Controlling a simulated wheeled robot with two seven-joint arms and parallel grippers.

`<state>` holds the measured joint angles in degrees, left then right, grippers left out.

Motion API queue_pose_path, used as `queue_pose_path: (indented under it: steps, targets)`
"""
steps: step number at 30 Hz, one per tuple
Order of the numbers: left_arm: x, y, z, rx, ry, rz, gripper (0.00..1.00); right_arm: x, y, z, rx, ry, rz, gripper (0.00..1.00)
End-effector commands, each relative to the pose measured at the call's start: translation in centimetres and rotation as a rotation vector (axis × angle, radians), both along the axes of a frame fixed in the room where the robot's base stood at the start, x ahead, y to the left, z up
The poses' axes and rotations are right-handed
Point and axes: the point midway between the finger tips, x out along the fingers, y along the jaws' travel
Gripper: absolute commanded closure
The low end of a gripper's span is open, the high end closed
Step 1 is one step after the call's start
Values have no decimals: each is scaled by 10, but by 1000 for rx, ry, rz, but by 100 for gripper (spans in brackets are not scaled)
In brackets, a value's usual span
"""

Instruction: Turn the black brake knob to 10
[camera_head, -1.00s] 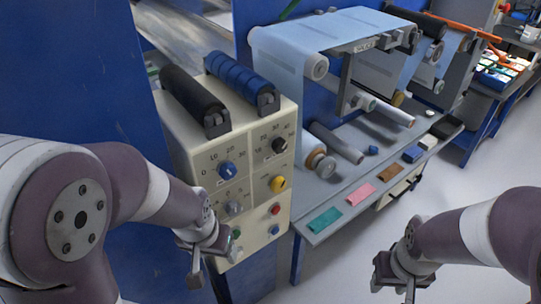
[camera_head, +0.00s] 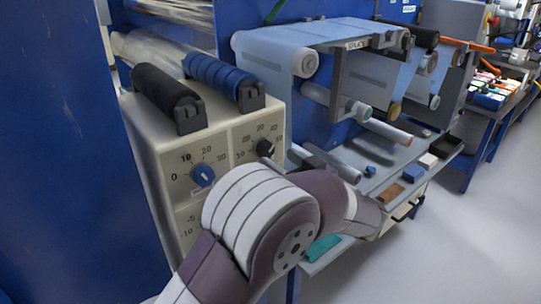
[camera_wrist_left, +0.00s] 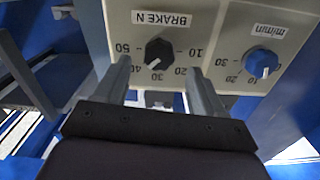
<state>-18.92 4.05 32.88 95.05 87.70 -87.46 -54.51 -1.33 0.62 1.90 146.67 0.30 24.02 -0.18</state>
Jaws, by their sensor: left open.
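The black brake knob (camera_head: 265,148) sits at the upper right of the beige control panel (camera_head: 160,150), just above my left arm. In the left wrist view the black knob (camera_wrist_left: 158,53) appears upside down under a "BRAKE N" label, with marks from 10 to 50. Its white pointer mark seems to lie between 30 and 40. My left gripper (camera_wrist_left: 158,68) is open, its two fingers pointing at the panel on either side below the knob; contact cannot be seen. In the head view my left arm hides the lower panel and its gripper is not clear. My right gripper is out of view.
A blue knob (camera_head: 203,175) sits left of the black one, also in the left wrist view (camera_wrist_left: 262,62). A black roller (camera_head: 165,95) and a blue roller (camera_head: 222,78) lie on top of the panel box. Film rollers (camera_head: 350,105) and a shelf stand to the right.

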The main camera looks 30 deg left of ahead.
Motion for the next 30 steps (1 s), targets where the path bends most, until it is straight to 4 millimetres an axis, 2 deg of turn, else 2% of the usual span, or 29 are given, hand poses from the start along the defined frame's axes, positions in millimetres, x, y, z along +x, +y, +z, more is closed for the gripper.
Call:
queue_pose_path:
  steps: [3, 6, 10, 17, 18, 23, 30]
  targets:
    - [9, 23, 0, 0, -2, 3, 31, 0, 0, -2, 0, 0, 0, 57]
    - [14, 35, 0, -1, -2, 1, 31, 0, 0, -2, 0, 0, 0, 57]
    - [18, 42, 0, -1, -2, -2, 31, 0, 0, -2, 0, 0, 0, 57]
    - [18, 43, 0, -1, -2, -3, 31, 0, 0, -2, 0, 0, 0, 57]
    - [18, 43, 0, -1, -2, -3, 34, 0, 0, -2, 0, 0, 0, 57]
    - [18, 43, 0, -1, -2, -3, 86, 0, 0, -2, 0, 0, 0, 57]
    - [18, 43, 0, -5, -11, -2, 87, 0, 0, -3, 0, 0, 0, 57]
